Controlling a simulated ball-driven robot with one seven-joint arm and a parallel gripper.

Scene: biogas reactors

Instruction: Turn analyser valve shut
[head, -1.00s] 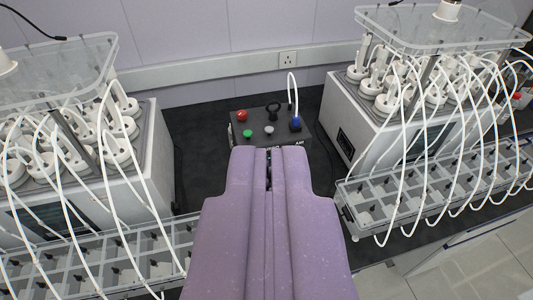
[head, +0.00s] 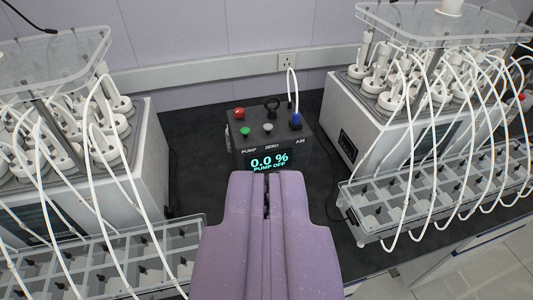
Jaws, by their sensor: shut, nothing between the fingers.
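The analyser (head: 239,148) is a dark box at the back middle of the bench. Its display (head: 269,161) reads "0.0 %" and "PUMP OFF". On its top are a red button (head: 239,113), a green button (head: 245,131), a grey-white button (head: 268,128), a black ring-shaped part (head: 272,104) and a blue valve knob (head: 296,120) near the "AIR" label. A white tube rises behind the blue knob. My purple gripper (head: 267,176) is shut and empty, in front of the analyser and below its display in the picture. I cannot tell the knob's exact setting.
A reactor unit with white-capped bottles (head: 62,150) stands at left, another (head: 400,90) at right. Clear compartment trays (head: 120,262) (head: 440,196) lie before them, with white tubes arching down. A wall socket (head: 286,59) is behind.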

